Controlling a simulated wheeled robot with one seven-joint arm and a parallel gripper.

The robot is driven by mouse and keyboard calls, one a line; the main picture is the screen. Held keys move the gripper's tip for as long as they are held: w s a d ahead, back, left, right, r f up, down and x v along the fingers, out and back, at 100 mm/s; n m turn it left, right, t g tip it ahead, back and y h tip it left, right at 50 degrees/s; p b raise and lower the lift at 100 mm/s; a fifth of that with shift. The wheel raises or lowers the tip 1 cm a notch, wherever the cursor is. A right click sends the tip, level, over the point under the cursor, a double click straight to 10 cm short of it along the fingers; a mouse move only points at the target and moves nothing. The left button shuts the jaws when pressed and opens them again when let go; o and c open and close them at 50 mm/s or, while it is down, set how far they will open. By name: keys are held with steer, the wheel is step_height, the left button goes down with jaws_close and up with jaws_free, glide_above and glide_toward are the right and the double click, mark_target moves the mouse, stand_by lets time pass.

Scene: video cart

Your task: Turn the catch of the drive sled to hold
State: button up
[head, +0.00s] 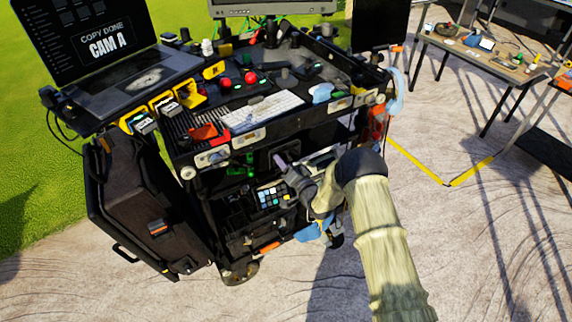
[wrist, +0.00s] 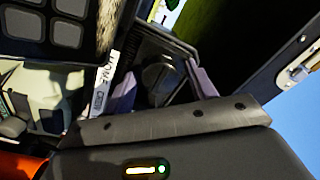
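My gripper (wrist: 165,85) reaches into the front of the black cart (head: 200,158). In the wrist view its two purple-grey fingers stand apart, one left and one right of a dark rounded knob-like part (wrist: 160,76). This may be the catch of the drive sled, but it is dark and I cannot tell how it is turned. Gaps seem to show between it and the fingers. In the head view, one purple fingertip (head: 280,160) shows at the cart's shelf; my arm and wrist hide the catch and sled there.
A white label strip (wrist: 101,84) stands left of the fingers. A keypad (wrist: 63,22) is close at upper left. On the cart top are a laptop (head: 130,85), a white keyboard (head: 262,111) and red knobs. A black case (head: 150,205) hangs at the cart's left side.

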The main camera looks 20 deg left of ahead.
steer(key=c, duration=0.8)
steer(key=shift+f+n+b, duration=0.1)
steer(key=shift+n+b, duration=0.3)
steer(key=shift+b, duration=0.15)
steer(key=n+b, duration=0.2)
steer(key=b, duration=0.1)
steer(key=shift+f, duration=0.15)
steer(key=n+b, duration=1.1)
steer(key=b, duration=0.1)
steer(key=n+b, duration=0.3)
steer(key=b, duration=0.1)
steer(key=shift+s+r+n, duration=0.1)
steer(key=shift+r+n, duration=0.1)
steer(key=shift+n, duration=0.2)
